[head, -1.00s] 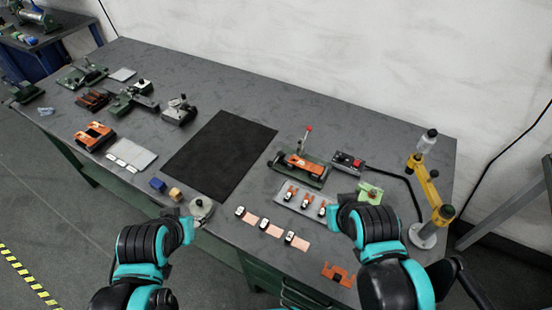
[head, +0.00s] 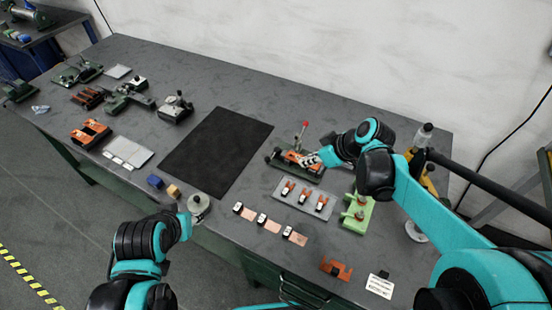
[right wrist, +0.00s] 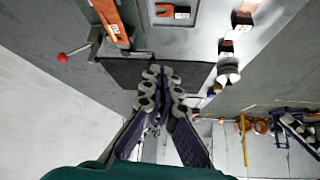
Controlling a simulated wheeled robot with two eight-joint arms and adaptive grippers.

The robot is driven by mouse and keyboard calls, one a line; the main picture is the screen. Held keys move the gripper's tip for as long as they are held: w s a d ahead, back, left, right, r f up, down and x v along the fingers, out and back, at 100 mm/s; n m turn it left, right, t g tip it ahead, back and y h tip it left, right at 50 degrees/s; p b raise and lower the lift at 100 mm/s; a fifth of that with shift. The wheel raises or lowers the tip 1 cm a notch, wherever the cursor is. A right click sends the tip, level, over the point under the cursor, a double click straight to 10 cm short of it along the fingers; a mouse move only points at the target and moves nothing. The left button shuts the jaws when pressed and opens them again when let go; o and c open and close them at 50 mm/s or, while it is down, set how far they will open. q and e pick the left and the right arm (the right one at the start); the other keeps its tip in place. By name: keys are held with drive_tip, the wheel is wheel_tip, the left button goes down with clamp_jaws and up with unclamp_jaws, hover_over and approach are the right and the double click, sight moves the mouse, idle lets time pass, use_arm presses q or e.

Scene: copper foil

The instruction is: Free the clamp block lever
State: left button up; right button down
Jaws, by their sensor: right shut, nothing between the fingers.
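The clamp block (head: 286,168), a dark green base with an orange body, stands at the right of the bench in the head view. Its lever (head: 301,135) rises steeply and ends in a red knob. My right gripper (head: 304,160) is at the block's right side, over or against the orange body; contact is unclear. In the right wrist view my right gripper (right wrist: 160,88) is shut and empty. There the orange body (right wrist: 112,22) and the red knob (right wrist: 62,57) lie at upper left, apart from the fingertips.
A grey tray (head: 275,195) with orange-and-white clips and a green fixture (head: 352,222) stand in front of the clamp block. Copper-coloured strips (head: 270,225) lie nearer. A black mat (head: 215,150) is clear. My right arm partly hides the yellow stand (head: 432,184).

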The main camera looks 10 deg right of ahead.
drive_tip(key=w+n, duration=0.1)
drive_tip(key=w+f+n+y, duration=0.1)
drive_tip(key=w, duration=0.1)
drive_tip(key=shift+w+d, duration=0.2)
drive_tip(key=shift+w, duration=0.05)
drive_tip(key=b, duration=0.4)
approach(268, 163)
drive_tip(key=f, duration=0.2)
drive_tip(key=shift+w+d+f, duration=0.25)
drive_tip(key=shift+d+f, duration=0.05)
drive_tip(key=shift+d, duration=0.05)
drive_tip(key=w+a, duration=0.1)
drive_tip(key=w+a+f, duration=0.1)
drive_tip(key=shift+a+f+b, duration=0.2)
drive_tip(key=shift+a+b, duration=0.05)
drive_tip(key=shift+b, duration=0.15)
drive_tip(key=shift+w+a+f, duration=0.1)
drive_tip(key=shift+w+a, duration=0.1)
drive_tip(key=shift+a, duration=0.1)
drive_tip(key=shift+a, duration=0.1)
